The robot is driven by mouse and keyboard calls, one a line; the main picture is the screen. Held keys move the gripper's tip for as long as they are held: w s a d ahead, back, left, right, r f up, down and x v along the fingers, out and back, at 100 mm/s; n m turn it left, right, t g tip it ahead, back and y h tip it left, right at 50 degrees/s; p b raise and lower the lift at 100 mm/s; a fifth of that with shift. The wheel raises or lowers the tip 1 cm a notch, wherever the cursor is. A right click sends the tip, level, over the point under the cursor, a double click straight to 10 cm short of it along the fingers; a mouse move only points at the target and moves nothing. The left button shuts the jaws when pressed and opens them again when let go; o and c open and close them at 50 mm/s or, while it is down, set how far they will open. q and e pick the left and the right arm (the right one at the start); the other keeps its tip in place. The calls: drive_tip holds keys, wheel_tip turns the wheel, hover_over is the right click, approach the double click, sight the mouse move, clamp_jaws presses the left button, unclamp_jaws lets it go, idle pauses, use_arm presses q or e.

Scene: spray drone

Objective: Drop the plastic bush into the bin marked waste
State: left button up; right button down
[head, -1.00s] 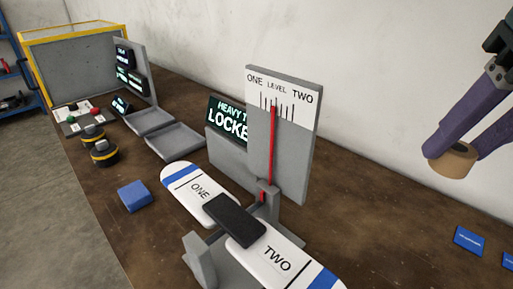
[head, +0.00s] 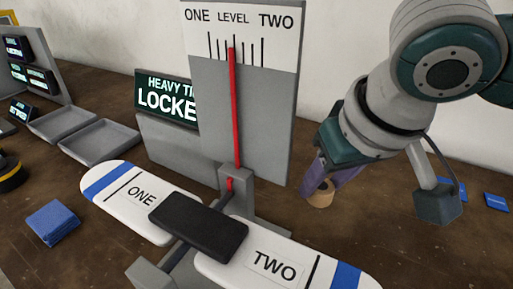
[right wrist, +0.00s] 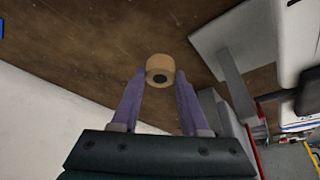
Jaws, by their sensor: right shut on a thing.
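The plastic bush, a short tan ring with a dark hole (head: 320,196), is between the purple fingertips of my right gripper (head: 323,184). In the right wrist view the bush (right wrist: 160,64) sits at the tips of the fingers (right wrist: 160,78), which are shut on it. In the head view it is right of the balance's upright board, low over the brown bench; I cannot tell its exact height. My left gripper is not in view. No bin marked waste shows in either view.
A balance with white pans marked ONE (head: 140,193) and TWO (head: 275,262) and a tall scale board (head: 270,110) stands close left of my right gripper. A blue block (head: 52,222), grey trays (head: 100,143) and a LOCKED sign (head: 165,98) are further left. Blue cards (head: 496,202) lie at right.

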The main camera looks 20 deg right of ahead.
sight(323, 205)
drive_tip(key=shift+f+b, duration=0.65)
drive_tip(key=shift+f, duration=2.2)
drive_tip(key=shift+f, duration=0.2)
drive_tip(key=shift+c, duration=2.1)
unclamp_jaws()
